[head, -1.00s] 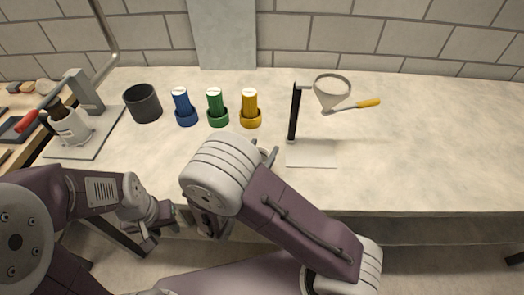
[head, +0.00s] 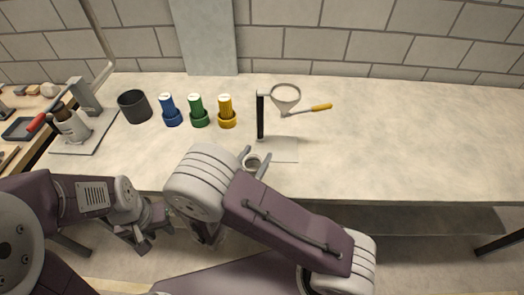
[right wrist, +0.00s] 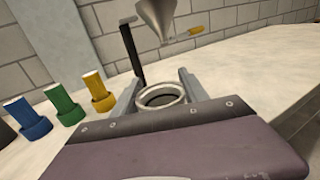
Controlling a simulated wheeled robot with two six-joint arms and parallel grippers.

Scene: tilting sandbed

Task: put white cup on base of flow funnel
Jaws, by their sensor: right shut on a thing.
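The white cup (right wrist: 161,97) sits between the fingers of my right gripper (right wrist: 156,90), which is shut on it. In the head view the cup (head: 252,162) shows between the fingertips, just left of the flow funnel's base and partly hidden by my arm. The funnel's base (head: 284,149) is a flat pale plate with a black post (head: 260,118) at its left. The funnel (head: 285,97) is held above the plate, and it also shows in the right wrist view (right wrist: 158,16). My left gripper (head: 147,240) is low at the left, in front of the table, with its fingers apart and empty.
Blue (head: 170,111), green (head: 198,111) and yellow (head: 227,112) tubes stand in matching holders left of the funnel. A dark cup (head: 135,107) and a press with a bottle (head: 72,122) stand further left. The table's right side (head: 420,140) is clear.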

